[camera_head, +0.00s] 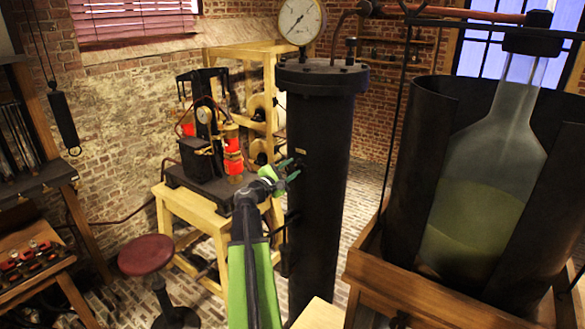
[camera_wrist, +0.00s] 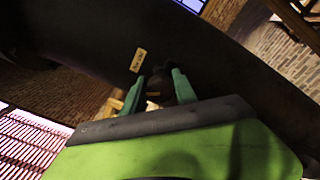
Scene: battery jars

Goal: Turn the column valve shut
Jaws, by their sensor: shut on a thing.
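The tall black column (camera_head: 325,200) stands in the middle of the head view, with a round flanged top. In the wrist view the column (camera_wrist: 75,35) crosses the frame at a tilt. My gripper (camera_head: 293,168) reaches the column's left side at about mid-height. In the wrist view my gripper (camera_wrist: 158,78) has its two green fingers on either side of a small dark valve knob (camera_wrist: 159,88) on the column and is shut on it. The knob is mostly hidden in the head view. How far it is turned cannot be told.
A pressure gauge (camera_head: 300,20) sits atop the column. A small tan label (camera_wrist: 138,60) is beside the valve. A large glass jar (camera_head: 485,160) in a dark casing stands at right. A wooden stand (camera_head: 195,210) with apparatus and a red stool (camera_head: 146,255) are at left.

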